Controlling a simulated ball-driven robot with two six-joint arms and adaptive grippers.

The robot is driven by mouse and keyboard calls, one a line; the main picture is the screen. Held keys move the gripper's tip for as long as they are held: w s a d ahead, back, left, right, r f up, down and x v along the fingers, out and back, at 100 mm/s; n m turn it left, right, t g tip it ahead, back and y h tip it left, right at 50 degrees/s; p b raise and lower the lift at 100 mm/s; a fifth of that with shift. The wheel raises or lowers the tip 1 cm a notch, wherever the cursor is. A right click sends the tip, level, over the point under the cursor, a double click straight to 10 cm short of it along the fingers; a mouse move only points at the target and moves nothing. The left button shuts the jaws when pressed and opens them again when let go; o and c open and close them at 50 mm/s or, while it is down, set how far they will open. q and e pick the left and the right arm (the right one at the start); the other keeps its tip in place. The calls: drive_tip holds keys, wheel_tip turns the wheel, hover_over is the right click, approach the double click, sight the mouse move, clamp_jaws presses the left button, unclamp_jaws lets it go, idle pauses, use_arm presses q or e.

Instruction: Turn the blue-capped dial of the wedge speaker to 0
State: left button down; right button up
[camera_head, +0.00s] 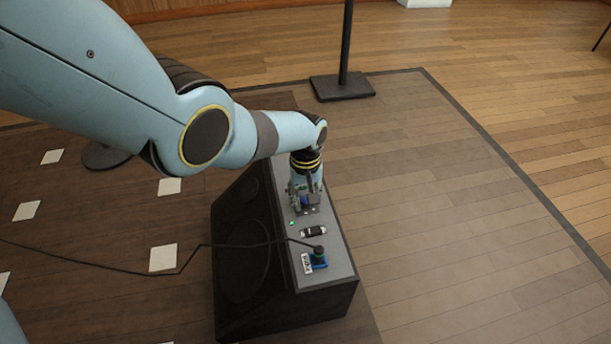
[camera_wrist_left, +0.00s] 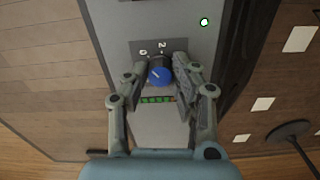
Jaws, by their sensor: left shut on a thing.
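The wedge speaker (camera_head: 345,272) is a dark box with a grey control panel on top. Its blue-capped dial (camera_wrist_left: 160,76) shows in the wrist view, with a pale pointer line on the cap and the marks 0 and 2 on a dark plate (camera_wrist_left: 141,47) beyond it. The line seems to slant to the upper left, towards the 0 side; its exact setting is hard to read. My left gripper (camera_wrist_left: 157,82) reaches down to the panel with its fingers on both sides of the dial, shut on it. In the head view the left gripper (camera_head: 306,203) mostly hides the dial.
On the panel are a lit green lamp (camera_head: 291,223), a black handle-like part (camera_head: 313,231) and a blue connector (camera_head: 319,262) with a black cable. A stand base (camera_head: 342,87) is behind. The floor to the right is clear.

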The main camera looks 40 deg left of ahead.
sight(305, 199)
use_arm(q)
drive_tip(key=shift+n, duration=0.6)
drive_tip(key=c, duration=1.1)
unclamp_jaws()
wheel_tip(305, 199, up, 12)
